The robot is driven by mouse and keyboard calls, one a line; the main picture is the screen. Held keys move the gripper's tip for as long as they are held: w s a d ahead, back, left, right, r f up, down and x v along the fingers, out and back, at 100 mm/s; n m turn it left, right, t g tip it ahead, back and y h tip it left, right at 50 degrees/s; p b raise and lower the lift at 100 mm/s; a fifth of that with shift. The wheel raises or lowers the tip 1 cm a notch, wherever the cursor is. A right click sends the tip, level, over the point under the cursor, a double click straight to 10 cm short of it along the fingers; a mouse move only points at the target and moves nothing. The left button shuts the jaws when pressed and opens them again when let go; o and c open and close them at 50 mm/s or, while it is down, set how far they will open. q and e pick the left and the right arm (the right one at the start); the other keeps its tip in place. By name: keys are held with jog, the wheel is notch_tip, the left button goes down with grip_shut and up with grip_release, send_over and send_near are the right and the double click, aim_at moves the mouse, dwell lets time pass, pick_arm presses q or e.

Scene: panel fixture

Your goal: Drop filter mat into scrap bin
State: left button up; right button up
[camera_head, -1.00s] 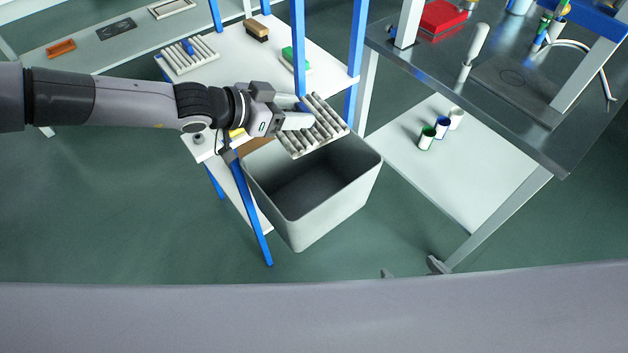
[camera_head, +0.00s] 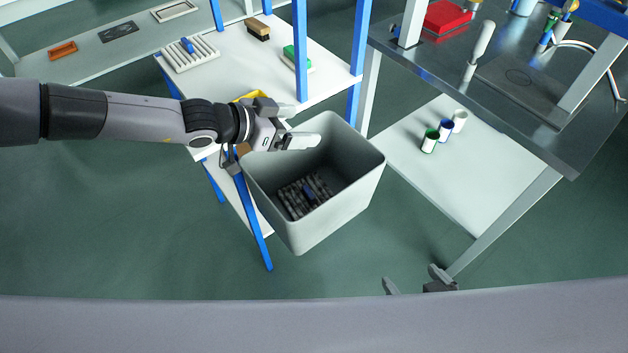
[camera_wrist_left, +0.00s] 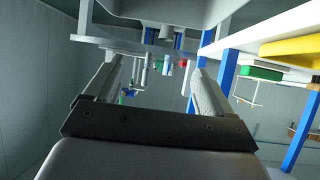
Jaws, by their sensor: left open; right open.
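A pleated filter mat (camera_head: 306,194) with a blue grip lies on the floor of the grey scrap bin (camera_head: 345,200), in shadow and inside its walls. My left gripper (camera_head: 304,126) is above the bin's back left rim, open and empty, apart from the mat. Its two spread fingers also show in the left wrist view (camera_wrist_left: 158,78) with nothing between them. My right gripper (camera_head: 415,284) shows only as two separated dark fingertips at the bottom edge of the head view, open and empty; the rest is hidden behind my own body.
A similar pleated mat (camera_head: 190,54) lies on the white blue-posted shelf (camera_head: 240,60), with a brush (camera_head: 258,30) and a green block (camera_head: 292,56). Blue posts flank the bin's back. A metal bench (camera_head: 520,110) stands right; its lower shelf holds small cups (camera_head: 446,130).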

pick_arm(q)
jog(key=v, duration=0.7)
dwell(0.6)
